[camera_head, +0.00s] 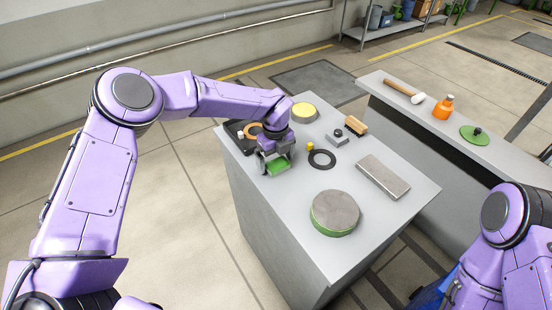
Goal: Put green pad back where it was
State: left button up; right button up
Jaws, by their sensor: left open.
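A green pad (279,166), small and block-like, is at the near left part of the grey worktop. My left gripper (270,161) is open right at the pad, with its fingers beside it. The gripper hides part of the pad, and I cannot tell whether the fingers touch it. My right arm shows at the lower right edge, but its gripper is out of view.
A black tray (231,131), yellow-topped disc (303,110), black ring (322,159), brush (356,125), metal bar (383,177) and grey disc with green base (336,209) share the worktop. The side counter holds a mallet (399,88), orange bottle (443,108) and green disc (474,134).

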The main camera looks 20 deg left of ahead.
aim_at(275, 161)
pick_arm(q)
notch_tip(275, 161, up, 12)
jog(key=b, duration=0.2)
